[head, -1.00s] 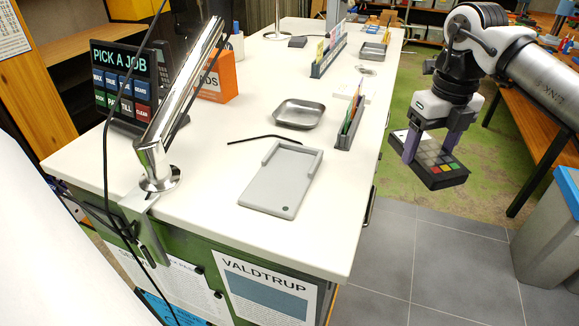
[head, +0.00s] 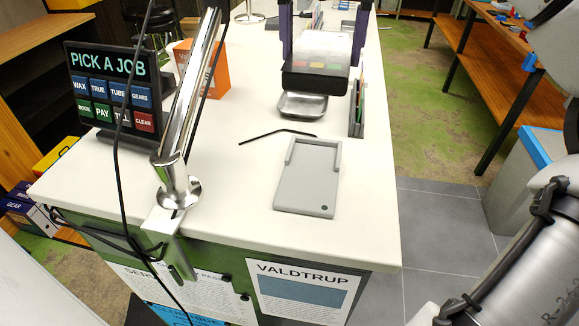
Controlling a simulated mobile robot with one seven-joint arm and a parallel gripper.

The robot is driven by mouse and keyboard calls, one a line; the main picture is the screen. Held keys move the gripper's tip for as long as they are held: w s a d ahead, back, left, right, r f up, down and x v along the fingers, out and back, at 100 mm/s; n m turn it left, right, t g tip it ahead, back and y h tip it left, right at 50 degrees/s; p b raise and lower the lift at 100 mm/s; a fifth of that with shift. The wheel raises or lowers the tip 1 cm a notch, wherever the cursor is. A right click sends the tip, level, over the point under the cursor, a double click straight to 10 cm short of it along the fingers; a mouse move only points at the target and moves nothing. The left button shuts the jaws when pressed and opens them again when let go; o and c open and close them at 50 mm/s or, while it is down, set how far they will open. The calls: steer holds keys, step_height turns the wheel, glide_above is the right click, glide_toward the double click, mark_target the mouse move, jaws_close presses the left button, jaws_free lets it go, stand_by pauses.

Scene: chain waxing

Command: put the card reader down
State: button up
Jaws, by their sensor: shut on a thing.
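The card reader (head: 316,78) is a dark box with a keypad of coloured keys. It hangs in the air over the far part of the white counter, in front of the metal tray in the picture. My gripper (head: 322,45) is shut on it, with one purple-grey finger at each side. The fingers' upper parts run out of the top of the view. A grey cradle (head: 308,180) with a raised rim at its far end lies flat and empty on the counter, nearer than the reader.
A metal tray (head: 303,106) and a pen holder (head: 356,108) stand beyond the cradle. A chrome post (head: 190,110) and a PICK A JOB screen (head: 110,90) stand at left. The counter's front right is bare.

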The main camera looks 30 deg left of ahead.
steer(key=shift+a, duration=0.1)
steer(key=shift+s+f+b, duration=0.1)
steer(key=shift+f+b, duration=0.25)
steer(key=shift+b, duration=0.05)
step_height(320, 180, down, 6)
steer(key=b, duration=0.6)
steer(key=p, duration=0.1)
glide_above(310, 174)
step_height(310, 174, down, 9)
steer(key=shift+f, duration=0.1)
steer(key=shift+f+p, duration=0.5)
steer(key=shift+f, duration=1.55)
steer(key=shift+f, duration=0.25)
steer(key=o, duration=1.1)
steer(key=shift+r, duration=0.15)
